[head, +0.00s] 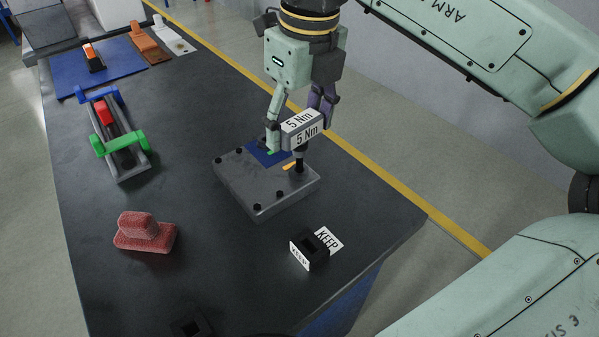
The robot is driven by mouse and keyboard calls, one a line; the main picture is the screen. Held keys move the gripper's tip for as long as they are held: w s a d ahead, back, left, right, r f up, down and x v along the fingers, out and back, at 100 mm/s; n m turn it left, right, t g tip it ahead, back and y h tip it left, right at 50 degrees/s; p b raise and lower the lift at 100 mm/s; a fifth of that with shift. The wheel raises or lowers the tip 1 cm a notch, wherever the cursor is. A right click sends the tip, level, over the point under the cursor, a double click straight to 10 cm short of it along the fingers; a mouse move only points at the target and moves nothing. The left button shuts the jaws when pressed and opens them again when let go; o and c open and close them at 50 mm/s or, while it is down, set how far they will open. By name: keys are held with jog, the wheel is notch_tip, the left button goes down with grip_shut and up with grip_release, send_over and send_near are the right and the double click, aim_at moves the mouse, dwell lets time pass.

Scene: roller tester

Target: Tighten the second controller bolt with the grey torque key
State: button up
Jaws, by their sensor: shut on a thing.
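My gripper (299,122) is shut on the grey torque key (303,133), a block with white "5 Nm" labels. The key is held upright above the far right part of the controller (240,184), a flat grey box with several black bolts along its edges. The key's dark shaft (299,156) points down at a bolt position near the far right corner. The tip looks to be at or on the bolt there, but I cannot tell if it is seated. A small orange pointer (288,166) shows beside the shaft. A blue patch (262,152) on the controller is partly hidden by a finger.
A black holder marked "KEEP" (312,258) stands near the right edge. The table between is clear.

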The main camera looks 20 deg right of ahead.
jog(key=shift+f+m+b, duration=0.15)
jog(key=shift+m+b, duration=0.3)
jog(key=shift+m, duration=0.45)
jog(key=shift+s+m, duration=0.1)
jog(key=shift+m, duration=0.4)
jog(key=shift+s+d+r, duration=0.1)
jog(key=shift+r, duration=0.1)
jog(key=shift+n, duration=0.4)
jog(key=shift+f, duration=0.1)
jog(key=shift+r+p, duration=0.25)
jog(key=shift+p, duration=0.1)
jog(key=shift+w+r+p, duration=0.2)
jog(key=shift+r+p, duration=0.75)
jog(key=shift+r, duration=0.35)
